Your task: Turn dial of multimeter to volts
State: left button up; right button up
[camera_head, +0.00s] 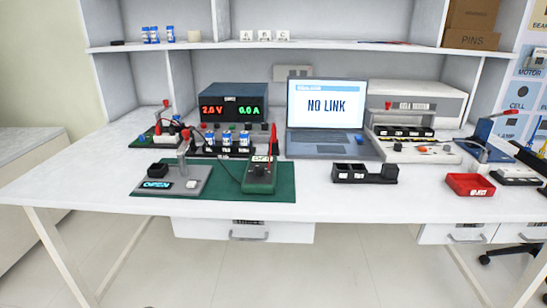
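A green multimeter (259,177) stands on the dark green mat (228,191) near the front of the white table. It has a small display at its top and what looks like a dark dial on its face. The setting of the dial is too small to read. A red probe stands upright at its top right, and a dark lead runs from it to the left. Neither of my grippers is in view, and nothing touches the multimeter.
A grey fixture (171,183) reading OPEN sits left of the multimeter. Behind are a power supply (233,100) and a laptop (326,120) showing NO LINK. A black holder (365,174) and a red tray (470,185) are to the right. The front table strip (330,204) is clear.

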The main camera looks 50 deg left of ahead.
aim_at(260, 170)
jog(key=u, duration=0.45)
jog(key=i, duration=0.65)
jog(key=u, duration=0.7)
